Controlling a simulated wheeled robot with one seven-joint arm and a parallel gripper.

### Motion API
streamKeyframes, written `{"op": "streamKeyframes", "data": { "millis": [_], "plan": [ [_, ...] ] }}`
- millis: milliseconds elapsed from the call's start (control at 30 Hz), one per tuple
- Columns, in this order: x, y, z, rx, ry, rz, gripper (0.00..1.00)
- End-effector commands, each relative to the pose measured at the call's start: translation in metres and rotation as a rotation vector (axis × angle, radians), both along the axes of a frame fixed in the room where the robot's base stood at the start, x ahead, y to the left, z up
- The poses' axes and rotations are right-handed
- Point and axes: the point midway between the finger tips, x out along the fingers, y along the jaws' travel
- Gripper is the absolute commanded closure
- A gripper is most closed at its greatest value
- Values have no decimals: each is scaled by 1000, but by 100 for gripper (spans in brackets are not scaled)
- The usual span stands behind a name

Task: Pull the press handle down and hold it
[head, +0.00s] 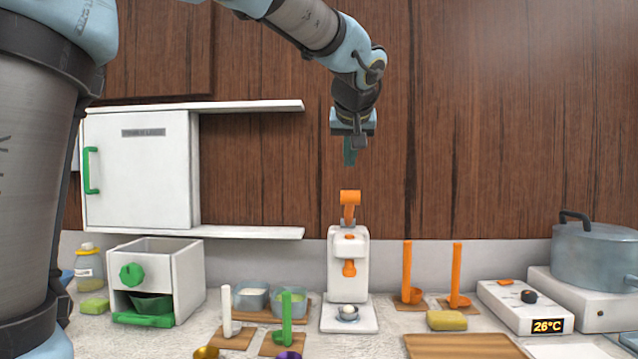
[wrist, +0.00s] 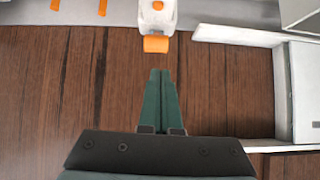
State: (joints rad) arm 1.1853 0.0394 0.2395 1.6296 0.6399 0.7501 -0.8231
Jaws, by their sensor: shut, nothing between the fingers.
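The white press (head: 348,262) stands upright on the counter in the middle of the head view. Its orange handle (head: 350,200) sticks up from the top, and an orange spout part shows on its front. A small metal cup with something white in it (head: 347,312) sits on the press base. My gripper (head: 350,158) points down above the handle, apart from it, with green fingers shut and empty. In the wrist view the closed fingers (wrist: 161,75) point toward the orange handle (wrist: 156,44), with a small gap between.
A white wall cabinet (head: 140,170) with a shelf is at the left. Orange ladles (head: 407,275) and a yellow sponge (head: 447,320) are right of the press. A pot (head: 595,258) stands far right. Space around my gripper is free.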

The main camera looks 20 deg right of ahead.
Motion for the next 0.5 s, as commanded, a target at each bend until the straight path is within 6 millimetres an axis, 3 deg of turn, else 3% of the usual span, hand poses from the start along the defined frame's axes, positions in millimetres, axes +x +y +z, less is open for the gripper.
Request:
{"op": "streamKeyframes", "data": {
  "millis": [100,200,500],
  "plan": [
    [-12,-18,24,-38,-33,-13,100],
    [-17,-24,34,-55,-46,-16,100],
    [-18,-25,37,-59,-50,-14,100]
  ]
}}
